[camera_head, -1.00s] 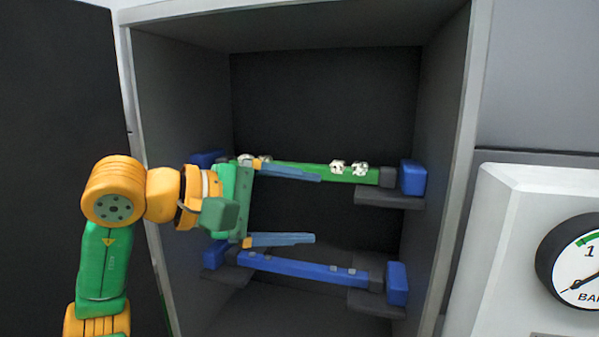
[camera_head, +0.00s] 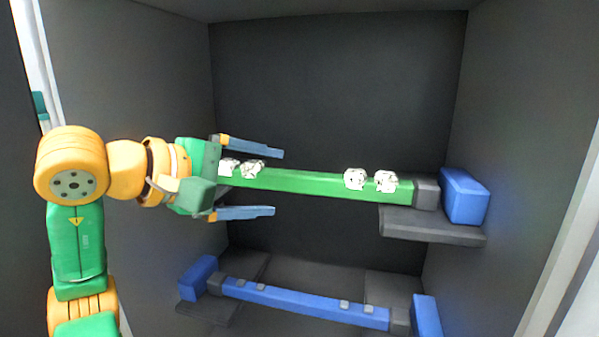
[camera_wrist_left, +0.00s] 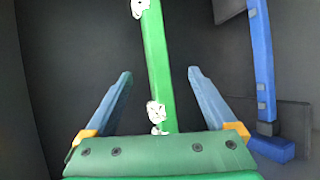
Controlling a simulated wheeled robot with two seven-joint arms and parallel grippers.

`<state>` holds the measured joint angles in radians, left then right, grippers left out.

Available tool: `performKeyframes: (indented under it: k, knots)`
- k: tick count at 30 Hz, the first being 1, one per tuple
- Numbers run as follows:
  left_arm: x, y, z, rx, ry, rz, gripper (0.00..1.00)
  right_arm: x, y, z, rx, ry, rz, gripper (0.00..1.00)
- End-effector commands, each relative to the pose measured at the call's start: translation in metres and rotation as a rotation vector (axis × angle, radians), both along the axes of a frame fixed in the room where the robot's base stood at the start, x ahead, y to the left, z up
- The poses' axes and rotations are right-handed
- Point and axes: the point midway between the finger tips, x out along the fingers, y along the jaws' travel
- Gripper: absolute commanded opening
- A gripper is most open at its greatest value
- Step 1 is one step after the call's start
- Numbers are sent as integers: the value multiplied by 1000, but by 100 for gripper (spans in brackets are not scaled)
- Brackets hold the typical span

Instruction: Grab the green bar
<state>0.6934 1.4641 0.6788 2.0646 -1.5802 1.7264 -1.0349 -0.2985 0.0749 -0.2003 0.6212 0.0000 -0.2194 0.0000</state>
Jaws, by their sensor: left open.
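The green bar (camera_head: 315,185) lies across the upper level of the grey cabinet, with white fittings in pairs on it. Its right end sits in a dark holder on a shelf bracket. My left gripper (camera_head: 279,183) is open in front of the bar's left part, one blue finger above the bar and one below it in the head view. In the left wrist view the green bar (camera_wrist_left: 157,60) runs between the two open fingers (camera_wrist_left: 158,88), with no finger visibly pressed on it. The bar's left end is hidden behind my gripper. My right gripper is not in view.
A blue bar (camera_head: 305,300) lies lower in the cabinet between blue end blocks; it also shows at the right in the left wrist view (camera_wrist_left: 264,60). A blue block (camera_head: 464,195) stands on the upper right bracket (camera_head: 430,225). Cabinet walls close in on both sides.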

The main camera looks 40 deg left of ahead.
Motion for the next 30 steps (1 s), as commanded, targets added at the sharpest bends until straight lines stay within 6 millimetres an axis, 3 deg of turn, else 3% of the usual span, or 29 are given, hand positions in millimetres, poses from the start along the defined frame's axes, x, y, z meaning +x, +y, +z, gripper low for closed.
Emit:
performKeyframes:
  k: [9,12,19,20,27,30]
  knots:
    - [51,3,-6,-6,5,-4,90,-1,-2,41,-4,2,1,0]
    - [64,3,-14,-3,4,-4,90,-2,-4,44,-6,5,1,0]
    - [67,3,-19,0,0,-1,90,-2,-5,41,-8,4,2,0]
    - [67,3,-19,0,0,-1,85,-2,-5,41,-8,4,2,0]
    - [67,3,-19,1,1,-1,20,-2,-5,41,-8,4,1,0]
    - [67,3,-19,1,2,-1,0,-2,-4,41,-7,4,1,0]
